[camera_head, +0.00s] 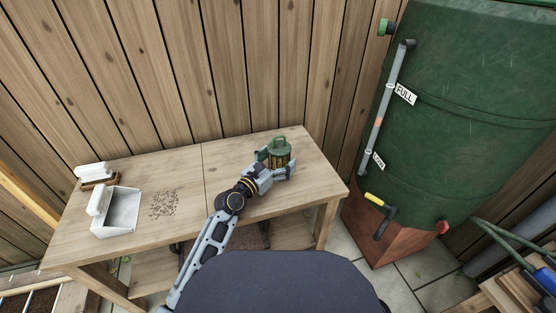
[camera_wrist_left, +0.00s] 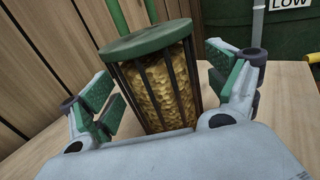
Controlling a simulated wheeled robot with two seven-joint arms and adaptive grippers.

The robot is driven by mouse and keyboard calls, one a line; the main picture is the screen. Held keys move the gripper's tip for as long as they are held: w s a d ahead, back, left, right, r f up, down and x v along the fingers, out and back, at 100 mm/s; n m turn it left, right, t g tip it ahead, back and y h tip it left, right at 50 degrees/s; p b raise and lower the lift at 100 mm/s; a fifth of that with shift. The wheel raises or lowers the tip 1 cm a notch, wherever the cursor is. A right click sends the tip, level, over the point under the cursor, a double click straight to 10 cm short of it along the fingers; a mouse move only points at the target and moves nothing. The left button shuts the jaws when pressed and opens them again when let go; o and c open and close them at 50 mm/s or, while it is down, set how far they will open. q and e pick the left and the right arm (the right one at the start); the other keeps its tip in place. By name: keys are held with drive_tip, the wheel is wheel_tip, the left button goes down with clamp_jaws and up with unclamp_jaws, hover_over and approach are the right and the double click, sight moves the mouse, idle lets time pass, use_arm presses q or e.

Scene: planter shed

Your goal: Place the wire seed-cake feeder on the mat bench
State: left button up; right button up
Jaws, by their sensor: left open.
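The wire seed-cake feeder (camera_head: 279,152) stands on the right part of the wooden bench (camera_head: 225,185). It has a green lid with a handle and dark bars around a yellow-brown cake. My left gripper (camera_head: 276,172) is at its near side. In the left wrist view the feeder (camera_wrist_left: 160,85) stands between the two open fingers (camera_wrist_left: 165,100), with a gap visible on each side. It looks tilted there because the view is tilted. The feeder's foot is hidden behind my gripper body. My right gripper is not in view. I cannot tell whether this bench is the mat bench; no mat shows.
A white scoop or tray (camera_head: 118,212), scattered seeds (camera_head: 164,204) and a brush (camera_head: 95,174) are on the bench's left part. A green water barrel (camera_head: 460,110) stands at the right on a brick-coloured base. Another wooden surface (camera_head: 520,290) shows at lower right. The plank wall is close behind.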

use_arm(q)
drive_tip(key=shift+r, duration=0.15)
drive_tip(key=shift+p+v, duration=0.4)
drive_tip(key=shift+v, duration=0.6)
drive_tip(key=p+v, duration=0.1)
drive_tip(key=v, duration=0.5)
drive_tip(key=shift+a, duration=0.1)
drive_tip(key=shift+p+v, duration=0.45)
drive_tip(key=shift+v, duration=1.45)
drive_tip(key=shift+s, duration=0.1)
